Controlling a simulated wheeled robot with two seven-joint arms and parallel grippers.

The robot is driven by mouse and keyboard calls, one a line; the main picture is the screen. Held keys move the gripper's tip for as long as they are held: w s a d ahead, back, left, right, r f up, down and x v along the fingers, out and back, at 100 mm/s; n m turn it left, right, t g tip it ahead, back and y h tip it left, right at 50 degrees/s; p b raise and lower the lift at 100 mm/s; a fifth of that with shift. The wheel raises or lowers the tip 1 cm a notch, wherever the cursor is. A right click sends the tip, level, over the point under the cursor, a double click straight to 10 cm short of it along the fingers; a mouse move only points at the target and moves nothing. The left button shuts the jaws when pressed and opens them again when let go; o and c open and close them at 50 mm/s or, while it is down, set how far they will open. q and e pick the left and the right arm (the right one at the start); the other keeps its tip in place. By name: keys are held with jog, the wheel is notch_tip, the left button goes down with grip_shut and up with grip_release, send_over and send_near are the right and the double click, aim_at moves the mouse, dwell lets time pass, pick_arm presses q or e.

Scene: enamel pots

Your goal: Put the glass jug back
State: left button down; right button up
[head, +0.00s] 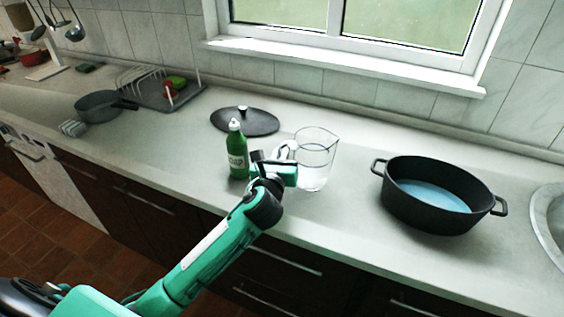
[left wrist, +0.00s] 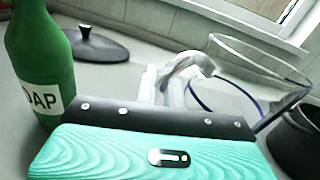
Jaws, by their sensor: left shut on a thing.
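The clear glass jug (head: 315,160) stands upright on the counter, right of the green soap bottle (head: 237,152), with its handle toward the left. My left gripper (head: 284,160) is at the handle and shut on it. In the left wrist view the jug (left wrist: 245,85) is at the upper right, and its pale handle (left wrist: 185,75) runs down behind the gripper body, which hides the fingertips. The soap bottle (left wrist: 40,60) stands close on the left in that view. My right gripper is not in view.
A black pot (head: 435,200) with bluish liquid stands to the right, with free counter between it and the jug. A dark lid (head: 245,121) lies behind the bottle. A grey pan (head: 100,105) and a dish rack (head: 160,90) are farther left. A sink (head: 548,225) is at the right edge.

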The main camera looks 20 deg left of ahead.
pick_arm(q)
notch_tip(320, 180, down, 3)
jog(key=shift+r, duration=0.1)
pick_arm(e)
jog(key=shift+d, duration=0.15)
pick_arm(q)
jog(key=c, duration=1.6)
grip_release()
jog(key=shift+f, duration=0.25)
jog(key=shift+o, duration=0.4)
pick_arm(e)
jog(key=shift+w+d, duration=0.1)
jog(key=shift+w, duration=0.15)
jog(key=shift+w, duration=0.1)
